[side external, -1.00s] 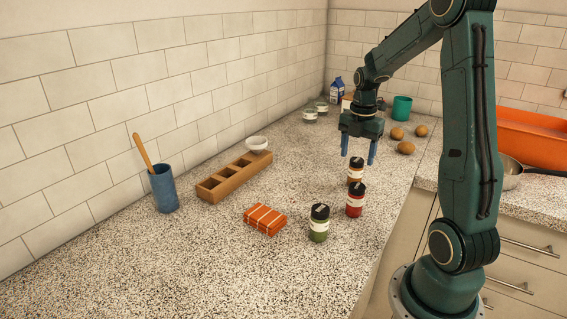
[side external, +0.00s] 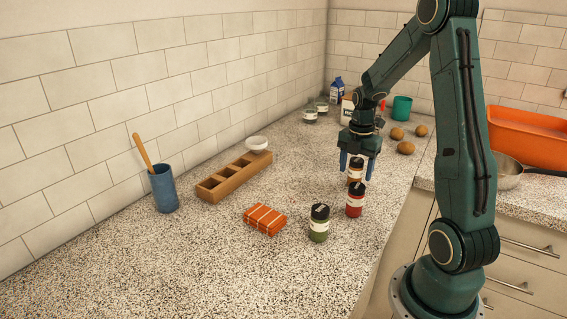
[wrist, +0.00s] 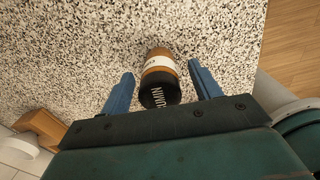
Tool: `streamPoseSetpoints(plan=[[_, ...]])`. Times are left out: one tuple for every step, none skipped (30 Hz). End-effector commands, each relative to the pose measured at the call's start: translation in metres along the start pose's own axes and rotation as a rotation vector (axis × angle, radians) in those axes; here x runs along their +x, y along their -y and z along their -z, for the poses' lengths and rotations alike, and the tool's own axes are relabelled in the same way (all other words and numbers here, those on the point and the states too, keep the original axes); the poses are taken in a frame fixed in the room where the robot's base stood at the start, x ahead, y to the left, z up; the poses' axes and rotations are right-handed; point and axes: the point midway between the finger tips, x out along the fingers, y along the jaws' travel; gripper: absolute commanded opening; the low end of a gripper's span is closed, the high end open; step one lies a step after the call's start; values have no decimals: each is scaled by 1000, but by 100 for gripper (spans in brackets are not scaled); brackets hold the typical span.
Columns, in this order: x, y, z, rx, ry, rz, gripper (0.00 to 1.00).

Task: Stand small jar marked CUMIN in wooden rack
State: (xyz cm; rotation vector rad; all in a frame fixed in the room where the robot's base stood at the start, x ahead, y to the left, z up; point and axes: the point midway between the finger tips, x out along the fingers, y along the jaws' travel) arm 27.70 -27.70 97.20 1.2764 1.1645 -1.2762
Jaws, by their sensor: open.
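The small jar marked CUMIN (side external: 355,174) is brown with a pale label and a black lid, and stands upright on the counter. In the wrist view the jar (wrist: 158,78) shows between the two blue fingers, with lettering on its lid. My gripper (side external: 356,172) is open, pointing down around the upper part of the jar. In the wrist view a gap shows on each side of the jar between the fingers (wrist: 160,90). The wooden rack (side external: 233,177) lies along the wall to the left, with several square slots that look empty.
A red jar (side external: 355,201) and a green jar (side external: 319,224) stand close in front of the cumin jar. A white bowl (side external: 257,143) sits by the rack's far end. A blue cup (side external: 164,188) holds a wooden spoon.

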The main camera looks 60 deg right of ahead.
Motion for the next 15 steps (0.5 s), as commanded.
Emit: streamPoseSetpoints(plan=[[0, 0, 0, 0, 0, 0, 63], [0, 0, 0, 0, 0, 0, 63], [0, 0, 0, 0, 0, 0, 55], [0, 0, 0, 0, 0, 0, 49], [0, 0, 0, 0, 0, 0, 43], [0, 0, 0, 0, 0, 0, 35], [0, 0, 0, 0, 0, 0, 29], [0, 0, 0, 0, 0, 0, 23], [0, 0, 0, 0, 0, 0, 16], [0, 0, 0, 0, 0, 0, 13], [0, 0, 0, 0, 0, 0, 13], [0, 0, 0, 0, 0, 0, 13], [0, 0, 0, 0, 0, 0, 13], [0, 0, 0, 0, 0, 0, 13], [0, 0, 0, 0, 0, 0, 13]])
